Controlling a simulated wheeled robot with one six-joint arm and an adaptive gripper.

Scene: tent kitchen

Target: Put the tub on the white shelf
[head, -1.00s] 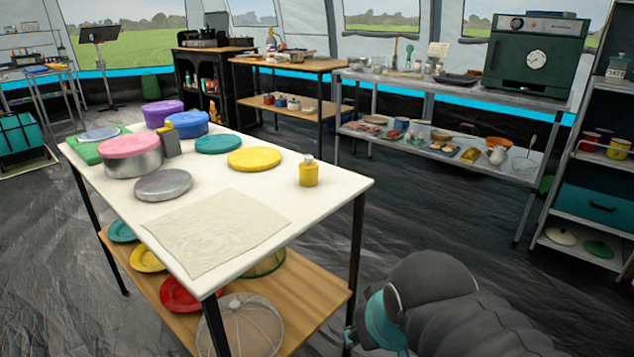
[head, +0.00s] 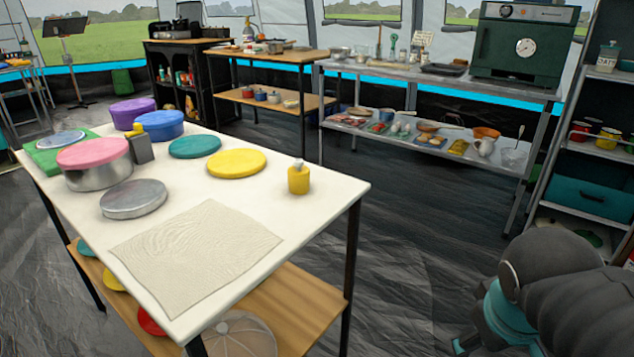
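Several round containers stand at the far left of the white-topped table (head: 330,190). One is a metal tub with a pink lid (head: 98,172). Behind it are a blue tub (head: 162,128) and a purple tub (head: 130,112). I cannot tell which one is the task's tub. No shelf is plainly white; a grey-edged shelf unit (head: 560,165) stands at the right. My arm shows at the lower right, on the floor side of the table, apart from all the tubs. My gripper's fingers do not show.
On the table are a teal lid (head: 195,146), a yellow lid (head: 237,163), a metal lid (head: 134,199), a yellow bottle (head: 299,179) and a cloth (head: 195,255). A grey rack (head: 435,83) with an oven (head: 525,45) stands behind. The floor between is clear.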

